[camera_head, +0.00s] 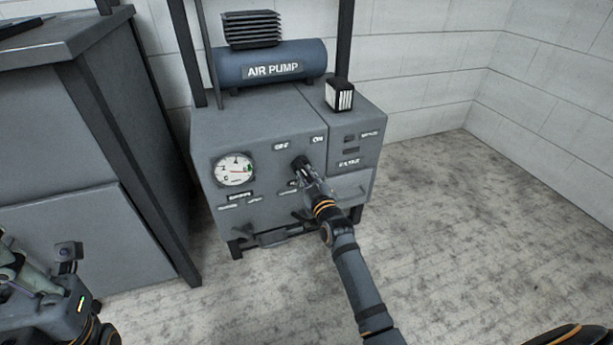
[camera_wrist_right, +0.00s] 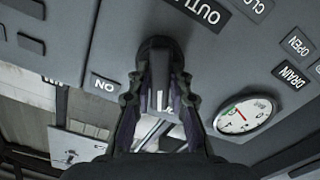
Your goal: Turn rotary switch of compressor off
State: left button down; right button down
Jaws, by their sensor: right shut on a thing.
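The compressor (camera_head: 268,192) is a grey cabinet with a blue "AIR PUMP" tank (camera_head: 272,68) on top. Its dark rotary switch (camera_head: 299,161) sits on the front panel below the OFF label (camera_head: 281,147) and ON label (camera_head: 318,140). My right gripper (camera_head: 304,172) reaches it from the front. In the right wrist view the fingers (camera_wrist_right: 158,88) are shut on the switch knob (camera_wrist_right: 157,48), one on each side, with the ON label (camera_wrist_right: 103,84) to the left. The knob's exact setting is unclear. My left arm (camera_head: 50,300) shows at the lower left; its jaws are unclear.
A round gauge (camera_head: 234,169) is left of the switch and also shows in the right wrist view (camera_wrist_right: 244,116). A small black-and-white box (camera_head: 339,95) stands on the cabinet top. A grey workbench (camera_head: 60,150) is at the left. The floor (camera_head: 470,220) at right is clear.

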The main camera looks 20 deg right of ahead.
jog(key=shift+n, duration=1)
jog(key=c, duration=1.2)
grip_release()
jog(key=s, duration=1.2)
jog(key=shift+d, duration=0.2)
